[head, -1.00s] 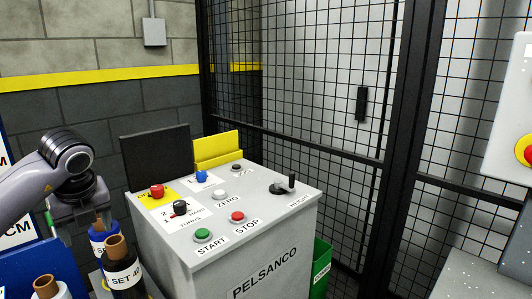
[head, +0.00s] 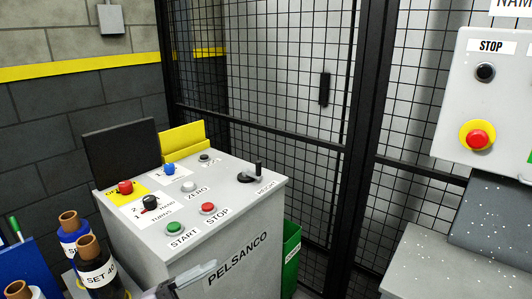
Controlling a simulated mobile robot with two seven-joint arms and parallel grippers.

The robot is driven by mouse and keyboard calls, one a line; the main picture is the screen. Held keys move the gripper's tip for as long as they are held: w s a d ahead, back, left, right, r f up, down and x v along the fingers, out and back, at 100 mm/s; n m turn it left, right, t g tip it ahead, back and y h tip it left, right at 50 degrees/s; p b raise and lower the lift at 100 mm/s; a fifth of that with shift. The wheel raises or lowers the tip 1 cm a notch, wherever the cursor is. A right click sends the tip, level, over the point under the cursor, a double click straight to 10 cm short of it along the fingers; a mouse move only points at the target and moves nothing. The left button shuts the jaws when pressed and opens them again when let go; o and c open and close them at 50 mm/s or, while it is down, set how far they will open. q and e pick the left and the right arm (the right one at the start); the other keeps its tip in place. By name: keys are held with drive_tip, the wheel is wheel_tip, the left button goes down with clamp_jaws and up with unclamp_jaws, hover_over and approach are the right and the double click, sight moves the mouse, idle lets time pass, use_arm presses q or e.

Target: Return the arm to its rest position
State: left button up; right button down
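Part of a gripper, seemingly my left one (head: 200,273), shows at the bottom edge, in front of the grey PELSANCO console (head: 240,240). A pale finger points up and right. The rest of its arm is out of the frame, and I cannot tell whether the fingers are apart. No held object shows there. My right gripper is not in view.
The console top carries buttons, a lever (head: 254,170) and a dark screen (head: 121,147). Wrapped film rolls (head: 97,274) stand at lower left. A green bin (head: 291,243) is behind the console. A mesh fence (head: 270,80) and a STOP panel (head: 482,100) are beyond.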

use_arm(q)
drive_tip(key=s+a+f+n+t+y+p, duration=0.2)
drive_tip(key=a+f+n+t+y, duration=0.6)
drive_tip(key=f+n+y, duration=0.6)
drive_tip(key=s+a+f+n+g+y, duration=0.2)
drive_tip(key=s+f+n+g, duration=0.4)
drive_tip(key=s, duration=0.5)
wheel_tip(320, 180, down, 3)
drive_tip(key=shift+s+a+r+n+g, duration=0.1)
drive_tip(key=shift+s+a+n+g, duration=0.15)
drive_tip(key=shift+a+n+g, duration=0.3)
drive_tip(key=shift+a, duration=0.1)
